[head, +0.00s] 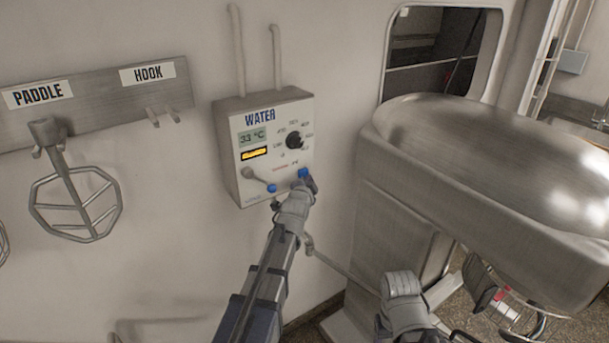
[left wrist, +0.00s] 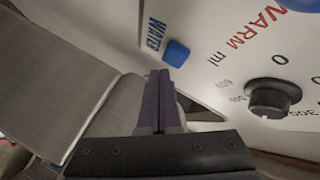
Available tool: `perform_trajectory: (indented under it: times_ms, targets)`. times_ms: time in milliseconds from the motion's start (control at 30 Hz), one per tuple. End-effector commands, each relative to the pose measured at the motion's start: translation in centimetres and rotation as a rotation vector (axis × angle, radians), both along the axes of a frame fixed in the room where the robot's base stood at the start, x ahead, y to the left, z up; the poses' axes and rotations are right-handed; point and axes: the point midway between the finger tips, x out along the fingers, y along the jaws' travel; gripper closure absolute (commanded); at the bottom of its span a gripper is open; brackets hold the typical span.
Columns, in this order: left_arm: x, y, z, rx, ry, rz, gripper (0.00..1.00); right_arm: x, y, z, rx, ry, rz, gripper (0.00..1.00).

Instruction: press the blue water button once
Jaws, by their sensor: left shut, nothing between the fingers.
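The water panel (head: 240,185) is a white-faced box on the wall with a blue WATER heading. A blue button (head: 304,172) is at its lower right. In the left wrist view the blue button (left wrist: 176,53) sits beside a blue WATER label. My left gripper (head: 311,182) is shut and empty, just below and in front of the button. In the left wrist view its fingertips (left wrist: 160,76) appear right at the button's lower edge; I cannot tell whether they touch. A grey part of my right arm shows at the lower right; its fingers cannot be made out.
The panel also has a black dial (head: 294,141), a temperature display (head: 252,138) and a blue-tipped lever (head: 272,188). A large steel mixer (head: 450,140) stands to the right.

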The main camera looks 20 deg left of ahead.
Motion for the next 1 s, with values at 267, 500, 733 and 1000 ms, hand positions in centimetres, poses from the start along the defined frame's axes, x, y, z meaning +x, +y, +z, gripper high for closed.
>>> perform_trajectory:
  times_ms: [267,500,733,1000]
  targets:
    - [0.0,0.0,0.0,0.0,0.0,0.0,1.0,0.0,0.0,0.0,0.0,0.0,0.0,0.34]
    - [0.0,0.0,0.0,0.0,0.0,0.0,1.0,0.0,0.0,0.0,0.0,0.0,0.0,0.34]
    - [0.03,0.03,0.0,0.0,0.0,0.0,1.0,0.0,0.0,0.0,0.0,0.0,0.0,0.34]
    - [0.52,0.62,0.02,0.0,0.0,0.0,1.0,0.0,0.0,0.02,0.0,0.0,0.0,0.34]
